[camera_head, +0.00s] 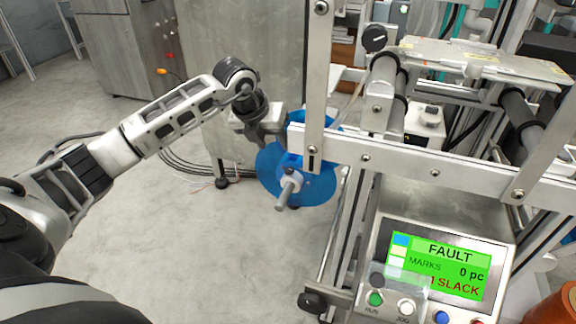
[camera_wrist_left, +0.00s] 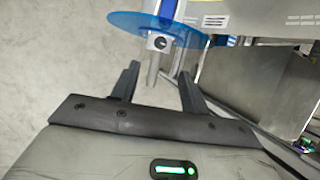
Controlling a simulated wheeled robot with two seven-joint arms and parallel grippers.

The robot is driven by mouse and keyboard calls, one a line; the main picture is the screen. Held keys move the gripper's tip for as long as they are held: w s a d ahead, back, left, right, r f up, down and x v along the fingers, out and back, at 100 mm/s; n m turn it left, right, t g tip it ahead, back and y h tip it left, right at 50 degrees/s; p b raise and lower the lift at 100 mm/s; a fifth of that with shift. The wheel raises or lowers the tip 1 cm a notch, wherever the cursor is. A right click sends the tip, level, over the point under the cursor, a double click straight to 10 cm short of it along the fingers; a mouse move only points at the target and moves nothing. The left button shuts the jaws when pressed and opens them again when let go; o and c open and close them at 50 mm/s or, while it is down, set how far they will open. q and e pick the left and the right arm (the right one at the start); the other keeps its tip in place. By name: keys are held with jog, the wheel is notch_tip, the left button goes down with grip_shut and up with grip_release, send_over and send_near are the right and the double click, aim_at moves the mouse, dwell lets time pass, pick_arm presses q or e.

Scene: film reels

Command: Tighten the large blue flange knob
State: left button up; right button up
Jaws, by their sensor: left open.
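The large blue flange (camera_head: 268,172) is a translucent disc at the left side of the machine, partly hidden behind a metal upright and rail. It also shows at the top of the left wrist view (camera_wrist_left: 130,22). A grey shaft (camera_head: 287,192) sticks out from its hub, and a small block with a round hole (camera_wrist_left: 160,43) sits there. A violet-blue part, possibly the knob (camera_wrist_left: 168,8), shows at the top edge of the wrist view. My left gripper (camera_wrist_left: 158,73) is open and empty. Its fingers appear either side of the shaft in the picture; contact is not visible.
The metal frame upright (camera_head: 316,80) and rail (camera_head: 420,167) stand close to the flange. A control panel (camera_head: 440,265) reads FAULT, 0 pc and SLACK. A grey cabinet (camera_head: 240,60) and cables (camera_head: 190,165) are behind. The floor (camera_head: 180,250) at left is clear.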

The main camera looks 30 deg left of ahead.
aim_at(288, 170)
pick_arm(q)
jog(key=b+x, duration=0.2)
jog(key=x, duration=0.8)
jog(key=shift+d+f+b, duration=0.1)
jog(key=shift+f+b, duration=0.2)
jog(key=shift+w+f, duration=0.35)
jog(key=shift+f, duration=0.25)
pick_arm(e)
jog(key=shift+s+a+r+t+y, duration=0.1)
jog(key=shift+a+r+t+y, duration=0.25)
jog(key=shift+r, duration=0.3)
jog(key=shift+s+a+r+t+y, duration=0.1)
jog(key=shift+a+r+t+y, duration=0.2)
jog(key=shift+r+t, duration=0.25)
pick_arm(q)
jog(key=shift+c, duration=0.4)
pick_arm(e)
jog(key=shift+r, duration=0.1)
pick_arm(q)
grip_shut()
pick_arm(e)
jog(key=shift+d, duration=0.1)
